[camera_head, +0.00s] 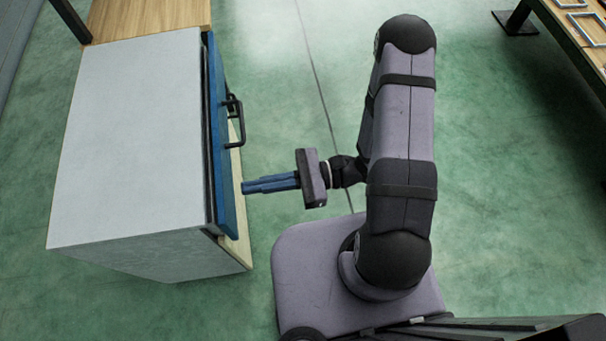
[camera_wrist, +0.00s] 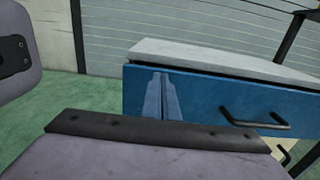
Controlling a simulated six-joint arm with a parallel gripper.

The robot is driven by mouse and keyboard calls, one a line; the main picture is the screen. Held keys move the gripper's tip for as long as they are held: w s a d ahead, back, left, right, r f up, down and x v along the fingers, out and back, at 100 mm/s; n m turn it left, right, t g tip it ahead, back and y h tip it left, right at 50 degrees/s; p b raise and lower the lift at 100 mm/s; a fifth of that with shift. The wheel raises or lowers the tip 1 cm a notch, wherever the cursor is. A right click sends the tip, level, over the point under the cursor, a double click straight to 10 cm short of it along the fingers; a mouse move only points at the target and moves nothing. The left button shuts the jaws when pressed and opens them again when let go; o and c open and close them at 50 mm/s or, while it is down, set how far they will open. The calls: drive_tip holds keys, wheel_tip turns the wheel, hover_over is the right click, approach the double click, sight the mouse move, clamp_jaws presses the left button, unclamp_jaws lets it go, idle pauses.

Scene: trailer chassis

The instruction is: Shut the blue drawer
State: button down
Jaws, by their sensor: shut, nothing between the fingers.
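The blue drawer (camera_head: 221,150) is at the top of a light grey cabinet, its front facing right in the head view. A narrow dark gap shows between the drawer front and the cabinet, so it stands slightly open at most. Its black handle (camera_head: 236,122) is at mid-front. The drawer front (camera_wrist: 210,100) and handle (camera_wrist: 256,122) also show in the wrist view. My gripper (camera_head: 243,187) is shut and empty, its blue fingers pointing at the drawer front on the near side of the handle. The fingertips (camera_wrist: 160,76) are very close to the front; I cannot tell if they touch.
The grey cabinet (camera_head: 130,140) has a pale wooden lower front (camera_head: 238,220) below the drawer. A wooden surface (camera_head: 150,15) adjoins its far end. Green floor (camera_head: 290,90) is open between cabinet and arm. A wooden table (camera_head: 575,45) with frames stands at far right.

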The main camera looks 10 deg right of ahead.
drive_tip(key=d, duration=1)
drive_tip(key=c, duration=2.2)
unclamp_jaws()
drive_tip(key=o, duration=0.4)
drive_tip(key=shift+s+f+b, duration=0.1)
drive_tip(key=shift+f+b, duration=0.05)
drive_tip(key=shift+b, duration=0.2)
drive_tip(key=w+a+f+n+g+h+b, duration=0.2)
drive_tip(key=w+a+f+n+g+b, duration=0.25)
drive_tip(key=f, duration=0.35)
drive_tip(key=w+r+n+t, duration=0.1)
drive_tip(key=w+n, duration=0.3)
drive_tip(key=w, duration=0.2)
drive_tip(key=w+r+n+t, duration=0.1)
drive_tip(key=w+n+t, duration=0.1)
drive_tip(key=w+n, duration=0.3)
drive_tip(key=w+r+n+t+b, duration=0.1)
drive_tip(key=w+n, duration=0.3)
drive_tip(key=w, duration=0.3)
drive_tip(key=shift+w+a+n+t, duration=0.25)
drive_tip(key=shift+w+a, duration=0.1)
drive_tip(key=shift+w, duration=0.05)
